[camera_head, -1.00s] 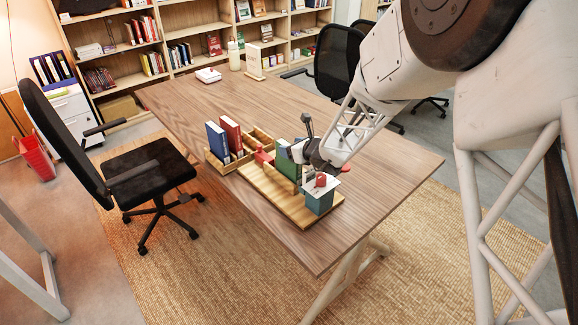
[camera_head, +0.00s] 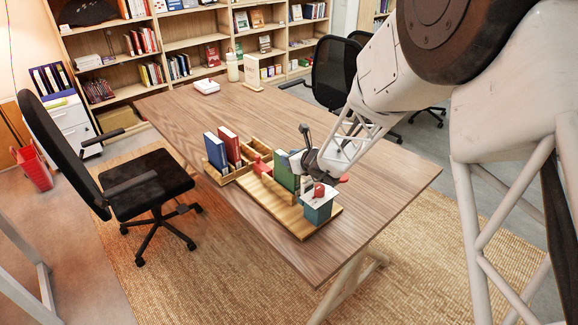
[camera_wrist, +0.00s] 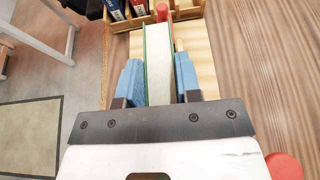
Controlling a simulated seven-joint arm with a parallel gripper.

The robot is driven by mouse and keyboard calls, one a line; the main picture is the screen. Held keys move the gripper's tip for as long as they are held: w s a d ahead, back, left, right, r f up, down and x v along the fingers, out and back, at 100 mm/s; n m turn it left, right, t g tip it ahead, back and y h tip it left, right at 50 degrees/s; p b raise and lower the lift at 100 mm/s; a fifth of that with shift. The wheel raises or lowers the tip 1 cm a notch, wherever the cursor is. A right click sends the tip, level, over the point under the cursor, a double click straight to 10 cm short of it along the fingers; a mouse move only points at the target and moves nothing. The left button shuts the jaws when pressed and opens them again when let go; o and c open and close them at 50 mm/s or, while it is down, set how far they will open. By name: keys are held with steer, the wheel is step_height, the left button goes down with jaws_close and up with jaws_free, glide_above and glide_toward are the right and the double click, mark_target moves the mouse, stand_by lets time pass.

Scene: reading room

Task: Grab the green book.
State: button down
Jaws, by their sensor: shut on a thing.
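The green book (camera_head: 284,169) stands upright on the light wooden board (camera_head: 280,212) on the table. In the wrist view the green book (camera_wrist: 158,62) shows its white page edges between two green covers. My gripper (camera_wrist: 158,82) has one blue finger on each side of the book and is shut on it. In the head view my gripper (camera_head: 302,166) is at the book's right side, and part of the book is hidden behind it.
A wooden divided tray (camera_head: 222,174) at the board's left end holds a blue book (camera_head: 215,152) and a red book (camera_head: 230,146). A teal block with a red knob (camera_head: 317,208) stands at the board's right end. The table's right side is bare.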

steer(key=shift+r, duration=0.15)
step_height(320, 180, up, 18)
stand_by(0.6)
stand_by(0.3)
steer(key=shift+w+a, duration=0.1)
